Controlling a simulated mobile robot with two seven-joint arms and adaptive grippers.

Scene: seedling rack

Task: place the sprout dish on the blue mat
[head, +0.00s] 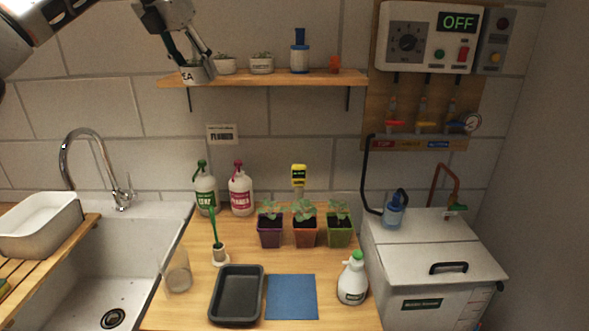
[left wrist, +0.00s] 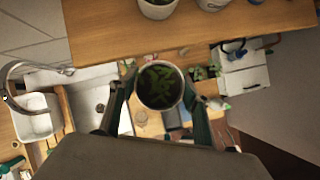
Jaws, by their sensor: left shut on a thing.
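My left gripper (head: 190,62) comes in from the upper left and is shut on a small round dish (head: 193,75) of green sprouts. The dish has a pale label, of which "EA" shows. In the left wrist view the dish (left wrist: 160,88) is upright between the two fingers (left wrist: 160,95), with its dark soil and leaves showing. There it lies just outside the edge of the wall shelf (left wrist: 200,35). The blue mat (head: 291,297) lies flat and empty on the wooden counter, far below and to the right of the dish. My right gripper is not in view.
Two small white dishes (head: 261,64) (head: 225,65) and a blue bottle stand on the shelf (head: 330,78). Around the mat are a dark tray (head: 238,295), a spray bottle (head: 353,279) and three potted seedlings (head: 305,228). A sink (head: 130,260) is at left.

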